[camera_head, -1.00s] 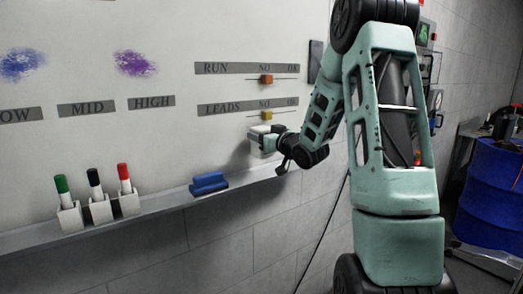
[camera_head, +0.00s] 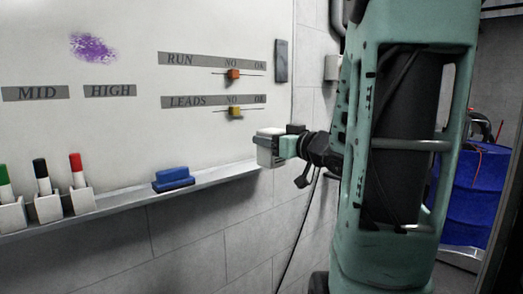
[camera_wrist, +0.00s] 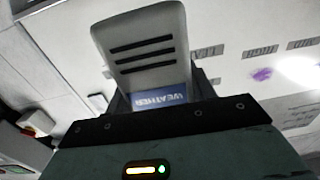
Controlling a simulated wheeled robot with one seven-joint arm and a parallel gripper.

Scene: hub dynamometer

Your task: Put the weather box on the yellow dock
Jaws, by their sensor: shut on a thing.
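The weather box is a white box (camera_wrist: 140,45) with dark slots and a blue label reading WEATHER, seen close in the wrist view. My gripper (camera_head: 282,146) is shut on it and holds it in front of the lower right part of the whiteboard, near the right end of the ledge. In the head view the box (camera_head: 268,150) shows as a small pale block at the gripper's tip. I cannot tell whether it touches the ledge. No yellow dock is clearly in view; a small yellow slider (camera_head: 235,111) is on the LEADS row of the board.
The ledge (camera_head: 215,177) under the whiteboard holds a blue eraser (camera_head: 173,179) and several markers in white holders (camera_head: 48,207). An orange slider (camera_head: 233,74) is on the RUN row. A blue drum (camera_head: 470,195) stands at the right behind my arm.

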